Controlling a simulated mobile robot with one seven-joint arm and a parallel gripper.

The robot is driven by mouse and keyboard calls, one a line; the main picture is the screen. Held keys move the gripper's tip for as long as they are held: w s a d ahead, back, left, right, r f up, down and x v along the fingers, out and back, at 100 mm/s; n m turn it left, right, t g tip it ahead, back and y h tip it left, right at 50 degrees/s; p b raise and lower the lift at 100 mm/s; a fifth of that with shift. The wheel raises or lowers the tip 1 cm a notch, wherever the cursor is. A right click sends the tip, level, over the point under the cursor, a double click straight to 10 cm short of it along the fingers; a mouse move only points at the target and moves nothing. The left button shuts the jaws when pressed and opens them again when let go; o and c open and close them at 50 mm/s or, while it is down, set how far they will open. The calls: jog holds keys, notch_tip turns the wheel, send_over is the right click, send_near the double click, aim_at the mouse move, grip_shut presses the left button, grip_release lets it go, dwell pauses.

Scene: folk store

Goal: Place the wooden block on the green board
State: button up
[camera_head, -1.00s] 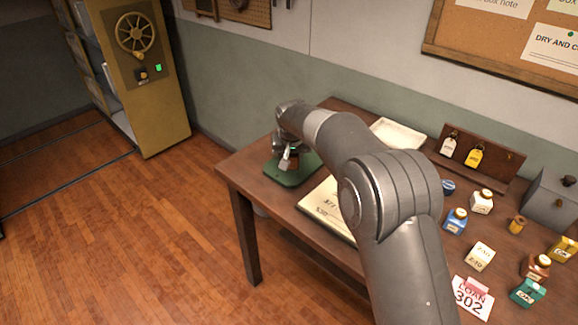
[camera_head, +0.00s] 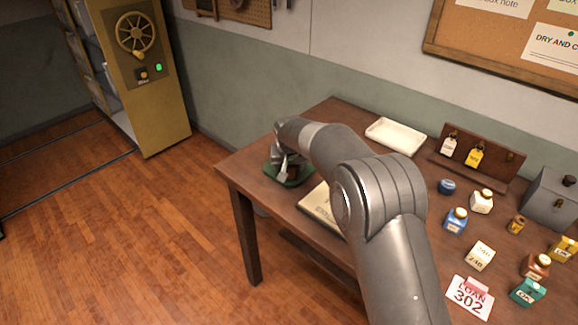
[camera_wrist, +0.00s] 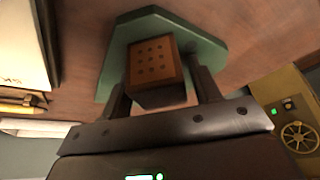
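The wooden block (camera_wrist: 153,62) shows in the wrist view between the two fingers of my gripper (camera_wrist: 160,88). Its end face is orange-brown with a grid of small dark holes, and its side is dark. My gripper appears shut on it. The green board (camera_wrist: 200,48) lies on the table behind the block in the wrist view. In the head view the board (camera_head: 273,176) is at the table's left end, and my gripper (camera_head: 287,172) is low over it. My arm and gripper hide most of the block there, and I cannot tell whether it touches the board.
An open book (camera_head: 318,207) lies right of the board, partly behind my arm. A white tray (camera_head: 396,136) is at the back. A tag rack (camera_head: 497,158), several small bottles and a grey box (camera_head: 553,200) fill the right side. The table's left edge is close to the board.

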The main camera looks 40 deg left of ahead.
jog(key=shift+o, duration=0.5)
jog(key=shift+r, duration=0.1)
jog(key=shift+r, duration=0.25)
jog(key=v, duration=1.1)
jog(key=shift+s+r, duration=0.15)
jog(key=shift+r, duration=0.1)
jog(key=shift+d, duration=0.2)
